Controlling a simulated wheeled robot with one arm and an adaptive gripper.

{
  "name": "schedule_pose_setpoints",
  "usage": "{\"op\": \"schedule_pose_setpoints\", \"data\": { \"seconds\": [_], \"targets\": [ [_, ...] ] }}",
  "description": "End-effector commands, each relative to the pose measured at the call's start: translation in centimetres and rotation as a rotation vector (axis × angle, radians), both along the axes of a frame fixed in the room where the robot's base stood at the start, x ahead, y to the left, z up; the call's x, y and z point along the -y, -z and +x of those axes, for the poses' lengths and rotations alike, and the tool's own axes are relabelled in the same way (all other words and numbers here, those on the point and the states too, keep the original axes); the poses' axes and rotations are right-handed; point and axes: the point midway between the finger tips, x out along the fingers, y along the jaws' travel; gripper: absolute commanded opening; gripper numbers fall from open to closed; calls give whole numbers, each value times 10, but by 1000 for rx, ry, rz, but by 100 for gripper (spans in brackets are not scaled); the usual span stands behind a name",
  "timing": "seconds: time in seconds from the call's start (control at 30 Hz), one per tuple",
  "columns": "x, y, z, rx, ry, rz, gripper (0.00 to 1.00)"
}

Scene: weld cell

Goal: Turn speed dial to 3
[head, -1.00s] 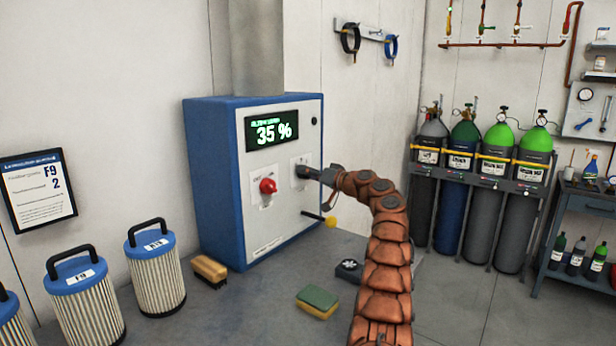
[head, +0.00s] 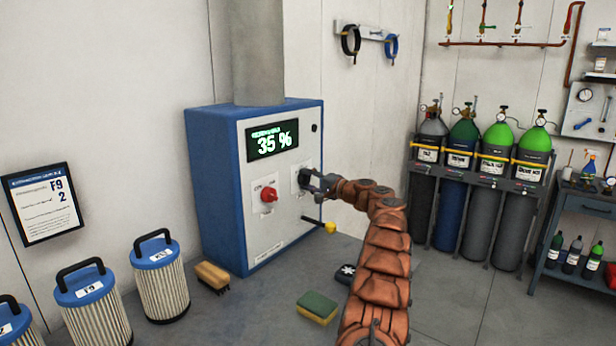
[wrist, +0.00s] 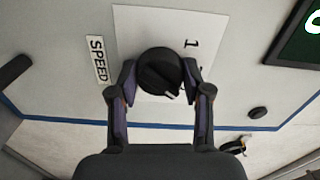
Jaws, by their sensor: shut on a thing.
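The speed dial (wrist: 158,72) is a round black knob with a pale pointer mark on a white plate. A "SPEED" label (wrist: 98,60) sits left of it in the wrist view, and a "1" shows on the plate at upper right. The pointer is at the knob's lower right, and I cannot read a number there. My gripper (wrist: 160,85) is shut on the dial, one finger on each side. In the head view my gripper (head: 318,184) is at the front of the blue and white cabinet (head: 218,185), partly covering the dial.
A red knob (head: 269,195) is left of the dial. The display (head: 272,139) reads 35 %. A yellow-tipped lever (head: 330,227) sticks out below. Filter canisters (head: 160,285), a brush (head: 212,275) and a sponge (head: 318,307) are in front. Gas cylinders (head: 495,190) stand at right.

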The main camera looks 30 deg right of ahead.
Motion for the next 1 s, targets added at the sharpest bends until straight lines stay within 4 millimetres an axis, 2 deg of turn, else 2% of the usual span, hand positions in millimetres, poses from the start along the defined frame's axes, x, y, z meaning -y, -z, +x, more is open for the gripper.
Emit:
{"op": "schedule_pose_setpoints", "data": {
  "seconds": [0.3,0.83,0.87,1.0],
  "targets": [
    [0,0,0,-39,0,110,14],
    [0,0,0,-46,0,132,14],
    [0,0,0,-46,0,132,50],
    [0,0,0,-46,0,132,64]
  ]
}}
